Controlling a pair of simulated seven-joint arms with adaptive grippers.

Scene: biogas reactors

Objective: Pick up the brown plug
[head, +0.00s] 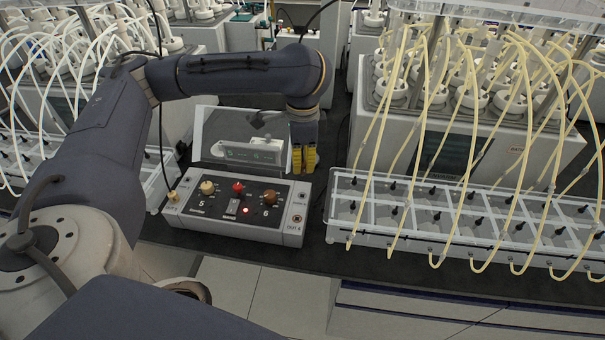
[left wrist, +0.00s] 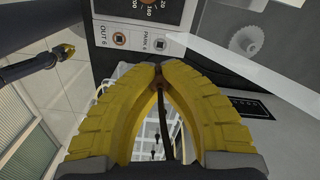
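My left gripper (head: 304,160) has yellow fingers and hangs just behind the back right corner of the control box. In the left wrist view the fingertips (left wrist: 158,72) are drawn together. A small brown plug (left wrist: 158,82) sits between them, mostly hidden by the fingers, with a dark cable hanging down from it. In the head view the plug cannot be made out.
The control box (head: 240,232) has beige, red and brown knobs, plus OUT 6 and PARK sockets on its right. A yellowish plug (head: 173,196) is at its left edge. A clear tray (head: 400,246) with pale tubes stands to the right. Dark bench surface lies between.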

